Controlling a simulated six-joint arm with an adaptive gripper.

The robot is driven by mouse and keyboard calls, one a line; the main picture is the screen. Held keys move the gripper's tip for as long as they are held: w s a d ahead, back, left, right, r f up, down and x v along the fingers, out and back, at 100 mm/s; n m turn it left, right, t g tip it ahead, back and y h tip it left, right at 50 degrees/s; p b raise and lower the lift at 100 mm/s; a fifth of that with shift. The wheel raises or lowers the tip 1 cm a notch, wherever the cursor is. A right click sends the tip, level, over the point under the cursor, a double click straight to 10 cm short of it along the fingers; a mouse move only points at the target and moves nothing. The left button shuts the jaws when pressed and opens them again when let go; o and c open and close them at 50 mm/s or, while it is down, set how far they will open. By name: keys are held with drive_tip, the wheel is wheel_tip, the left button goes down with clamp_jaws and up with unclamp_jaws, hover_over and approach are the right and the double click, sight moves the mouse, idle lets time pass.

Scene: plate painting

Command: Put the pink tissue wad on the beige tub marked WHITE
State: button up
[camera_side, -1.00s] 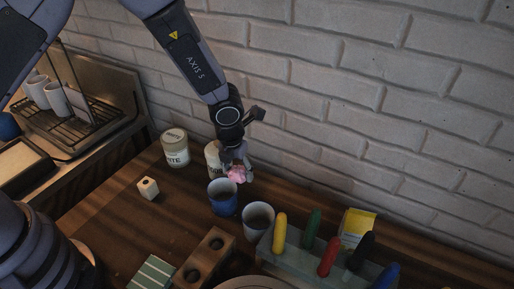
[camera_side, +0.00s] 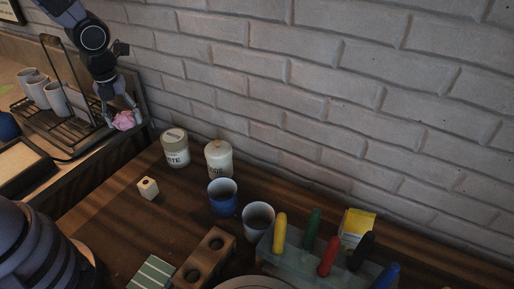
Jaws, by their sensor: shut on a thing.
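My gripper (camera_side: 121,116) is at the upper left, shut on the pink tissue wad (camera_side: 124,121). It holds the wad up in front of the dish rack, to the left of and apart from the tubs. A beige tub (camera_side: 175,149) stands on the wooden table by the wall; its label shows letters ending in "TE", the rest turned out of sight. A second pale tub (camera_side: 218,158) with a domed lid stands to its right, with a label I cannot fully read.
A blue cup (camera_side: 223,198) and a white cup (camera_side: 258,221) stand right of the tubs. A small pale cube (camera_side: 148,188) lies in front. Crayons stand in a holder (camera_side: 293,262). The rack (camera_side: 66,132) holds white cups. Bare table lies left of the blue cup.

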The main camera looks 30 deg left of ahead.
drive_tip(key=shift+a+r, duration=0.1)
drive_tip(key=shift+a, duration=0.35)
drive_tip(key=w+f, duration=0.3)
drive_tip(key=w, duration=0.4)
hover_over(173, 135)
drive_tip(key=f, duration=0.6)
drive_tip(key=shift+s+d, duration=0.15)
drive_tip(key=shift+s, duration=0.25)
drive_tip(key=shift+w+f, duration=0.15)
drive_tip(key=shift+f, duration=0.05)
drive_tip(key=shift+w+f, duration=0.15)
drive_tip(key=shift+f, duration=1.55)
drive_tip(key=shift+f, duration=0.1)
drive_tip(key=o, duration=0.7)
